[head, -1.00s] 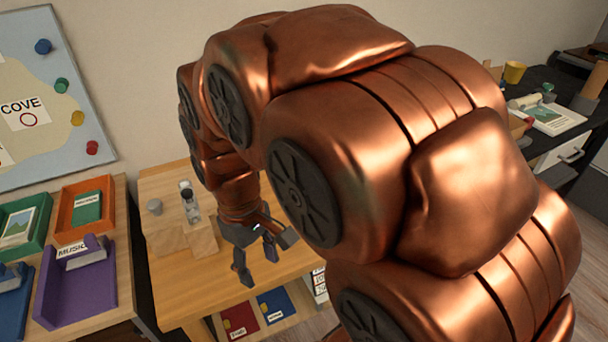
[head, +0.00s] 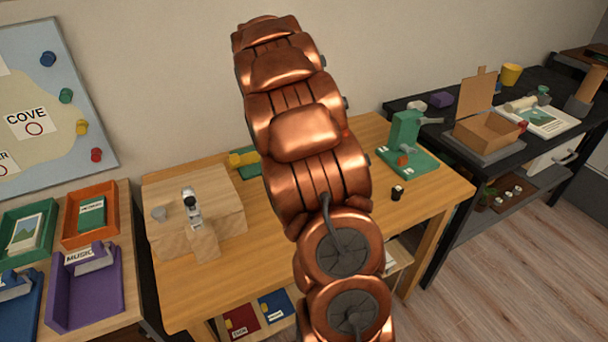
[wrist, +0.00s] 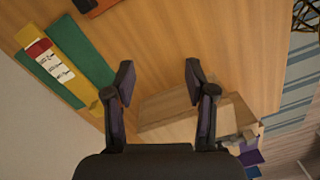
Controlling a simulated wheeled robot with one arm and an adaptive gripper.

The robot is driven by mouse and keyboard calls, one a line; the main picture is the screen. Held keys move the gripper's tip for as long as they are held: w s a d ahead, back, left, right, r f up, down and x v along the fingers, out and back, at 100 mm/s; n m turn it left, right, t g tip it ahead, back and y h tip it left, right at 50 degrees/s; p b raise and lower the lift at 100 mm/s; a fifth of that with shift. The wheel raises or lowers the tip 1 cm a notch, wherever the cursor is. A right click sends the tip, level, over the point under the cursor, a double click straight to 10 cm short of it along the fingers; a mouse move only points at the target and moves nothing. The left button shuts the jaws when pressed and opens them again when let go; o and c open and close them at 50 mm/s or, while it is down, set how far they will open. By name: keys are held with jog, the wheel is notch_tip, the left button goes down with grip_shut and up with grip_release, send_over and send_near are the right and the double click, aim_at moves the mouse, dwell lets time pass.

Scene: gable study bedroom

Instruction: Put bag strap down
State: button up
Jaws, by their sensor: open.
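A tan, bag-like block (head: 222,200) lies on the wooden table in the head view. A lighter tan flap (head: 205,243) hangs over its front edge; I cannot tell for sure whether this is the bag strap. My gripper is hidden behind my arm in the head view.
The wooden table (head: 415,195) carries a green stand (head: 405,130) and a small black cup (head: 397,193) at right. A green board with a yellow strip (wrist: 78,50) lies left in the wrist view. Trays, including a purple one (head: 100,295), stand left; a dark desk (head: 455,175) stands right.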

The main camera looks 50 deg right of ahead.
jog(key=w+d+f+n, duration=0.1)
jog(key=d, duration=0.3)
jog(key=w+d+f+n+p, duration=0.1)
jog(key=d+f+n, duration=0.1)
jog(key=d, duration=0.2)
jog(key=w+d+f+n, duration=0.1)
jog(key=w+d, duration=0.1)
jog(key=d, duration=0.2)
jog(key=shift+f+t, duration=0.2)
jog(key=shift+t, duration=0.2)
jog(key=shift+d+f+n+p, duration=0.1)
jog(key=shift+f+n+p, duration=0.3)
jog(key=shift+f, duration=0.8)
jog(key=shift+s+a+f+p, duration=0.15)
jog(key=shift+f+p, duration=0.3)
jog(key=shift+f, duration=0.9)
jog(key=shift+a+f+p, duration=0.2)
jog(key=shift+f+p, duration=0.2)
jog(key=shift+f, duration=0.95)
grip_shut()
